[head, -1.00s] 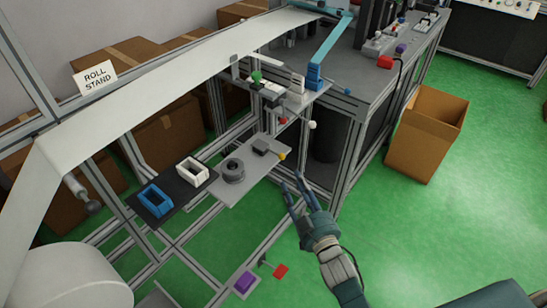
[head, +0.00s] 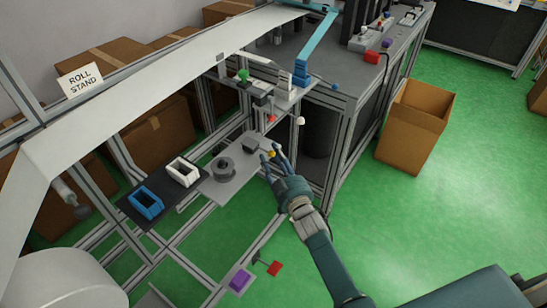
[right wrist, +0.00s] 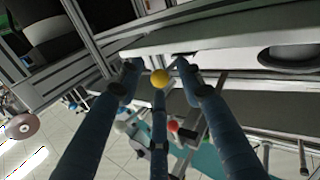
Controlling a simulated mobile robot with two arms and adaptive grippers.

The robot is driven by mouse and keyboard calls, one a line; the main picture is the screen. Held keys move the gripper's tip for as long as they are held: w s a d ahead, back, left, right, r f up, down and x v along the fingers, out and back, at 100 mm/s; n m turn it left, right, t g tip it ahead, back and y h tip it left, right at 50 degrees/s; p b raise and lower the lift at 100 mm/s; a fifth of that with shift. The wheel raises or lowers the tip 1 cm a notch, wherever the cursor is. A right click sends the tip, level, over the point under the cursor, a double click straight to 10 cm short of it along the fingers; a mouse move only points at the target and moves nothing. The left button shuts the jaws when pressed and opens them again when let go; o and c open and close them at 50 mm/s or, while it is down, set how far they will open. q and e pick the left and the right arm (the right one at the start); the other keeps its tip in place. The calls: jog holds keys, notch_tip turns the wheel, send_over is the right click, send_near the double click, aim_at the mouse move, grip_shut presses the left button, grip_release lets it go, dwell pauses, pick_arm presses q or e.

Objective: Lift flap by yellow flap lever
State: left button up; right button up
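The yellow ball knob of the flap lever (head: 271,154) shows at the right end of the grey plate (head: 226,190) in the head view. In the right wrist view the yellow knob (right wrist: 160,78) sits close to the edge of a pale plate. My right gripper (head: 273,150) is open, its fingers on either side of the knob. In the right wrist view its fingertips (right wrist: 157,66) are spread wide, with a gap on both sides of the knob. The lever's arm is mostly hidden. I cannot tell which part is the flap. My left gripper is not in view.
A grey ring (head: 223,168) and a dark block (head: 250,143) sit on the plate. Red (head: 271,118) and white (head: 300,121) knobs hang just above my right gripper. A red lever (head: 274,268) is lower down. Green floor to the right is free before the cardboard box (head: 416,128).

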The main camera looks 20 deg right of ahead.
jog(key=shift+c, duration=0.5)
grip_shut()
